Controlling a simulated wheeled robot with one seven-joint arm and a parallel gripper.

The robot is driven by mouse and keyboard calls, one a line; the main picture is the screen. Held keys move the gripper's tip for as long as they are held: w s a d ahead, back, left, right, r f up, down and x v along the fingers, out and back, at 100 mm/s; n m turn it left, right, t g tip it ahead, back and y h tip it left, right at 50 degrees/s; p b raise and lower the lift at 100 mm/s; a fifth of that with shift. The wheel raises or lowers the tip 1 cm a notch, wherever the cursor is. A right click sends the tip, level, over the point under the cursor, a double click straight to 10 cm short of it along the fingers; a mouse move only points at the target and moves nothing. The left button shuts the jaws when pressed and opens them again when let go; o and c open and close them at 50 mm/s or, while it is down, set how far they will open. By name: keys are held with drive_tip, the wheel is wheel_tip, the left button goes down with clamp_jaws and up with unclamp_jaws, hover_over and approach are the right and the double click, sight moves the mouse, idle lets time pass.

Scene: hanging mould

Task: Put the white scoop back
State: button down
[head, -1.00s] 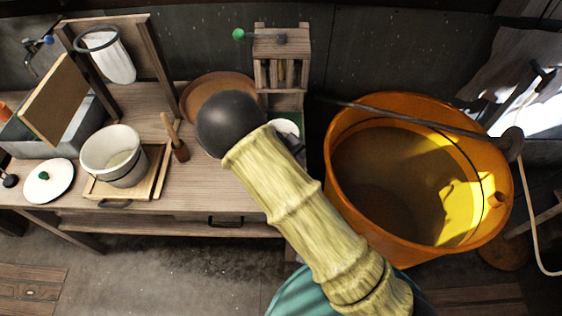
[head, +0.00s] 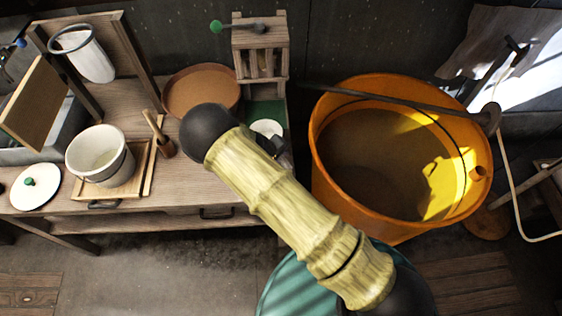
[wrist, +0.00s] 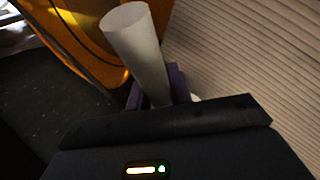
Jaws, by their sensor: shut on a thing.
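The white scoop shows in the wrist view as a pale, rounded handle (wrist: 138,45) standing up between the fingers. My gripper (wrist: 157,92) is shut on this handle with its dark purple fingers. The scoop's other end is mostly hidden behind the gripper body, with a small white edge showing beside the right finger. In the head view my bamboo-textured arm covers most of the gripper. A white round shape (head: 267,128) shows beside the arm over a green surface; I cannot tell whether it is part of the scoop.
A large orange bucket (head: 325,178) with a dark rod across it stands right of the bench. The bench (head: 200,190) holds a white pot (head: 97,155) on a wooden tray, a white lid (head: 35,187), a wooden mallet (head: 161,140), a round brown tray (head: 203,90) and a slatted wooden box (head: 260,48).

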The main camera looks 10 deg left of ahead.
drive_tip(key=shift+f+p, duration=0.7)
drive_tip(key=shift+f, duration=1.3)
drive_tip(key=shift+f, duration=0.15)
drive_tip(key=c, duration=1.3)
unclamp_jaws()
drive_tip(key=shift+o, duration=0.2)
